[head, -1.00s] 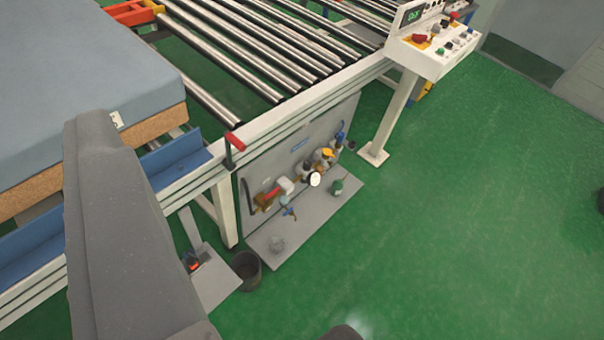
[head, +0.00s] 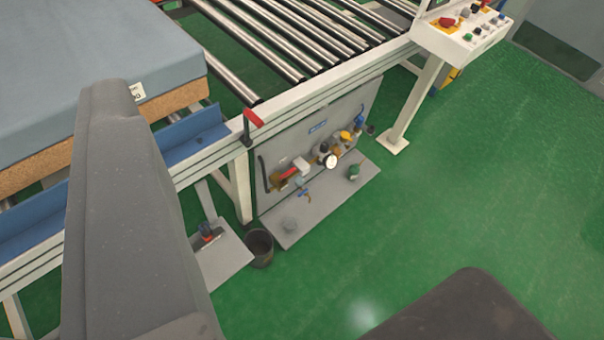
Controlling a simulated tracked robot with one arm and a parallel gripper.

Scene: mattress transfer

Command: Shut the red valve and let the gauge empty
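The red valve handle (head: 289,172) is on the grey panel (head: 345,107) under the roller conveyor, at the left end of a row of fittings. It appears to lie along the brass pipework; its exact setting is too small to tell. The round white-faced gauge (head: 330,161) is to its right; its needle cannot be read. My gripper's fingers do not show. My grey arm link fills the left of the view, well short of the panel. A dark shape at the bottom right appears to be part of my body.
A red lever (head: 253,116) is on the conveyor frame above the panel. A black bucket (head: 260,248) stands by the grey base plate (head: 300,222). A control console (head: 463,36) stands at upper right, a blue mattress (head: 90,65) at left. The green floor at right is clear.

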